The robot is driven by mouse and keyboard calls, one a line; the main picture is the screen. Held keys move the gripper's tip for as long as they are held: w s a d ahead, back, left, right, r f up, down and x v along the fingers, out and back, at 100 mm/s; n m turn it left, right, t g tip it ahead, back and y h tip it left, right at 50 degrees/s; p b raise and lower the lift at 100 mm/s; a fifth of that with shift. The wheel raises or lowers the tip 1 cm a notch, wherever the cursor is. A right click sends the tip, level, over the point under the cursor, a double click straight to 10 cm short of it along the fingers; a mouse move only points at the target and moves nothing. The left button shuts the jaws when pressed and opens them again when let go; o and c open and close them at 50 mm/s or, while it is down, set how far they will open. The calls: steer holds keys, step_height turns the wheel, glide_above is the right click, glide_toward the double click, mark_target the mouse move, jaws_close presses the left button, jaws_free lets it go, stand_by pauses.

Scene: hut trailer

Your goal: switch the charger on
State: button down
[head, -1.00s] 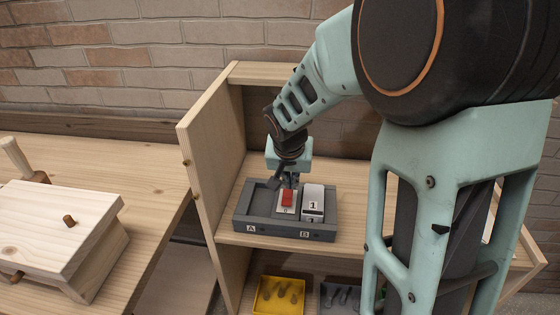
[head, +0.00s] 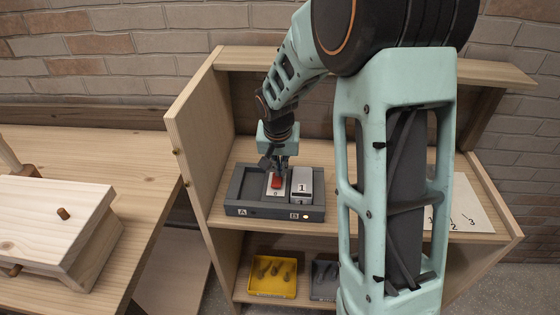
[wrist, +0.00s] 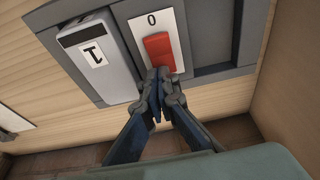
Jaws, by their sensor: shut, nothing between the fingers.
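The charger (head: 240,209) is a dark grey tray on the wooden shelf, with bays marked A and B. A red rocker switch (head: 276,181) sits on a white plate marked 0 at its near end; it also shows in the wrist view (wrist: 158,50). A grey block marked 1 (head: 302,187) stands in the tray right of the switch. A white dot (head: 306,217) shows beside the B label. My gripper (head: 279,168) is shut and empty. In the wrist view its fingertips (wrist: 159,78) are at the rocker's end away from the 0; touching or just above, I cannot tell.
The cabinet's left side panel (head: 200,135) stands close to my gripper. A yellow bin (head: 272,287) and a grey bin (head: 323,284) sit on the shelf below. A numbered sheet (head: 470,208) lies to the right. A wooden bench (head: 140,165) is at left.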

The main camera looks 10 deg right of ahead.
mark_target(280, 180)
steer(key=shift+b, duration=0.35)
steer(key=shift+s, duration=0.15)
steer(key=shift+s+a+r, duration=0.15)
steer(key=shift+s+a, duration=0.05)
steer(key=shift+s, duration=0.4)
steer(key=shift+r, duration=0.5)
step_height(280, 180, up, 13)
steer(key=p, duration=0.1)
steer(key=shift+p, duration=0.4)
